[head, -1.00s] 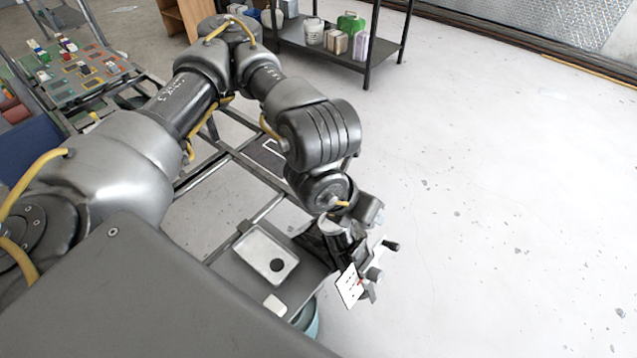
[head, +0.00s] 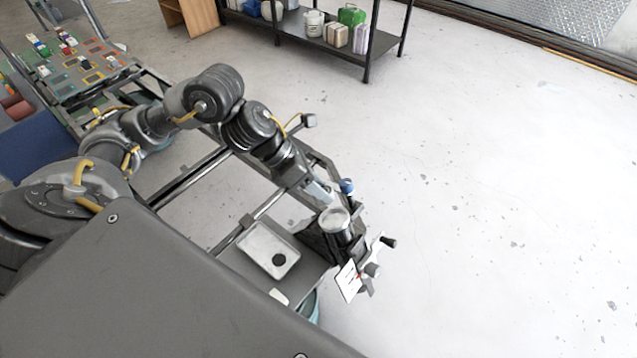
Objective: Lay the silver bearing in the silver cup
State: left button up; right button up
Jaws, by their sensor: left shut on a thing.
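The silver cup (head: 335,221) is a round, light-rimmed metal cup on the dark fixture at the lower middle of the head view. My left gripper (head: 328,197) points down right, just behind and above the cup's rim. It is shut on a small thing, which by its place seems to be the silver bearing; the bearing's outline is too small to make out. I cannot tell whether it touches the cup. A small blue piece (head: 347,186) shows beside the fingertips. My right gripper is not in view.
A pale tray (head: 258,243) with a dark round spot lies left of the cup. A white card (head: 348,281) and a crank handle (head: 389,242) stand at the fixture's right. A shelf (head: 318,40) with containers stands far off. The floor to the right is clear.

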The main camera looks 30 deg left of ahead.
aim_at(337, 219)
pick_arm(q)
jog(key=shift+s+d+f+b, duration=0.1)
jog(key=shift+d+f+b, duration=0.25)
jog(key=shift+f, duration=0.3)
jog(key=shift+w+d+f+b, duration=0.1)
jog(key=shift+d+f+b, duration=0.1)
jog(key=shift+f+b, duration=0.35)
jog(key=shift+s+d+f+b, duration=0.1)
jog(key=shift+d+f+b, duration=0.15)
jog(key=shift+f, duration=0.55)
jog(key=shift+d+f+b, duration=0.25)
jog(key=shift+f+b, duration=0.15)
jog(key=shift+f, duration=0.15)
jog(key=shift+d+f+b, duration=0.25)
jog(key=shift+f+b, duration=0.15)
jog(key=shift+f, duration=0.1)
jog(key=shift+s, duration=0.1)
jog(key=shift+s+f, duration=0.1)
jog(key=o, duration=1)
jog(key=shift+f, duration=0.1)
jog(key=shift+o, duration=0.7)
jog(key=shift+a+r, duration=0.25)
jog(key=shift+r, duration=0.1)
jog(key=b+v, duration=0.1)
jog(key=v, duration=0.9)
jog(key=shift+r, duration=0.2)
jog(key=shift+a, duration=0.1)
